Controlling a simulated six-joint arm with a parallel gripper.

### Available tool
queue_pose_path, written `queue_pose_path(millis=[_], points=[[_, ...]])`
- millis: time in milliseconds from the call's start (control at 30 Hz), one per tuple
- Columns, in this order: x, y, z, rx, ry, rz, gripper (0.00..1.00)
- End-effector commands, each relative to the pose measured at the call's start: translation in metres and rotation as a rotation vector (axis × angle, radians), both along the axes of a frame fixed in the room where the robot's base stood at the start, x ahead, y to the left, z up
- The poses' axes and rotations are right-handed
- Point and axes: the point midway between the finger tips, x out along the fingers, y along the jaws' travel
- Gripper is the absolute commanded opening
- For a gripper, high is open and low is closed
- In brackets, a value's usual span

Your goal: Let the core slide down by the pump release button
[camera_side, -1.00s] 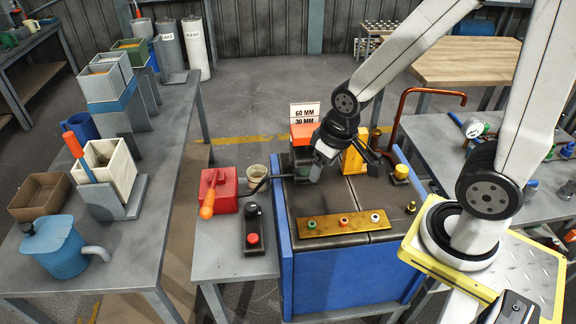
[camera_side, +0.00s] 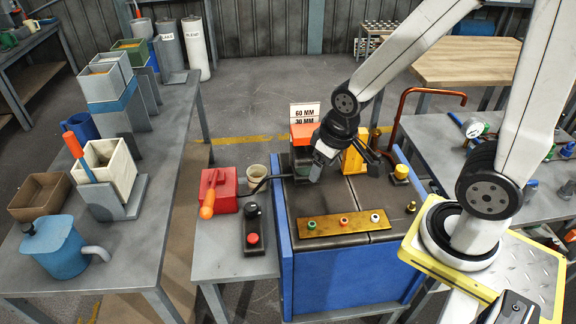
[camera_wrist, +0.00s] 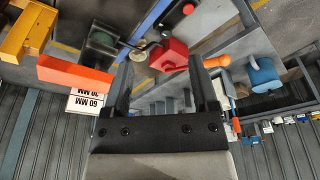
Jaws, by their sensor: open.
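My gripper (camera_wrist: 157,75) is open and empty, with its two dark fingers wide apart in the wrist view. In the side view my wrist is above the blue-sided bench, by the orange block (camera_side: 303,132). The red pump (camera_side: 221,190) with its orange-tipped lever stands on the grey side table; in the wrist view the pump (camera_wrist: 172,55) shows past the fingers. A black control box with a red button (camera_side: 253,239) lies in front of it. A brass plate (camera_side: 340,225) carries green, red and white buttons. I cannot tell which part is the core.
A yellow block (camera_side: 355,158) stands beside my wrist. A sign reading 60 MM and 30 MM (camera_side: 305,112) stands behind the orange block. A black hose runs from the pump to the bench. The bench front is mostly clear.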

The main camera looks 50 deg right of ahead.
Motion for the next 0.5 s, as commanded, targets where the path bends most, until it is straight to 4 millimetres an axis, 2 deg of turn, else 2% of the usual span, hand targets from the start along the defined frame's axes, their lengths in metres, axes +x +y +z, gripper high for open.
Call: queue_pose_path(millis=[233,267,300,467,500], points=[[0.0,0.0,0.0,0.0,0.0,0.0,0.76],[0.0,0.0,0.0,0.0,0.0,0.0,0.7],[0.0001,0.0,0.0,0.0,0.0,0.0,0.57],[0.0031,0.0005,-0.0004,0.003,0.003,-0.009,0.06],[0.0047,0.0008,-0.0007,0.004,0.005,-0.013,0.0]])
